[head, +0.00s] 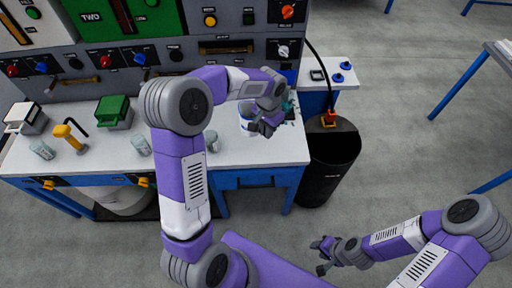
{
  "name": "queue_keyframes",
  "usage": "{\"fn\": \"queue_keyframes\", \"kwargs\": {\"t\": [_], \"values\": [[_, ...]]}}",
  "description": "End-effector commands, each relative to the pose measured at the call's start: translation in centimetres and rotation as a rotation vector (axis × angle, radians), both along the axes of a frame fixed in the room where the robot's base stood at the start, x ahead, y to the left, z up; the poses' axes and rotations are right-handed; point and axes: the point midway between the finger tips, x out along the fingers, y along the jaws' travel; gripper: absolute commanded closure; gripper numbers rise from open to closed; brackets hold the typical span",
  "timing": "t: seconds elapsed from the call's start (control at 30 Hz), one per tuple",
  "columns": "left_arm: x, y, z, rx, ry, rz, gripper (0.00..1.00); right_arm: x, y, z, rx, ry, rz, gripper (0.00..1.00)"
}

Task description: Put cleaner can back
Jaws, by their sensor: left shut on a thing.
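My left gripper (264,126) is over the right part of the workbench (275,152), shut on what looks like a white and blue can (246,121). The fingers and wrist cover part of the can. I take it for the cleaner can, but its label is too small to read. I cannot tell whether its base touches the bench top. My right gripper (316,257) is empty and open, low over the floor at the front right, away from the bench.
A control panel (100,65) rises behind.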

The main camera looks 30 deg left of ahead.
Motion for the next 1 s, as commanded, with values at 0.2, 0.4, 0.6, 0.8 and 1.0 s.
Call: {"fn": "queue_keyframes", "kwargs": {"t": [0.2, 0.4, 0.6, 0.8, 1.0], "values": [[0.0, 0.0, -3.6, 0.000, 0.004, -0.001, 1.00, 0.0, 0.0, -1.1, 0.000, -0.001, 0.000, 0.62], [0.0, 0.0, -5.4, 0.000, 0.002, -0.001, 1.00, 0.0, 0.0, -1.5, 0.000, -0.001, 0.000, 0.62], [-0.1, 0.0, -8.7, 0.000, 0.005, 0.001, 1.00, 0.0, 0.0, -2.5, 0.000, -0.001, 0.000, 0.62], [0.0, 0.0, -9.6, 0.000, 0.000, 0.000, 1.00, 0.0, 0.0, -2.7, 0.000, -0.001, 0.000, 0.62], [0.0, 0.0, -9.6, 0.000, 0.000, 0.000, 1.00, 0.0, 0.0, -2.7, 0.000, 0.000, 0.000, 0.62]]}}
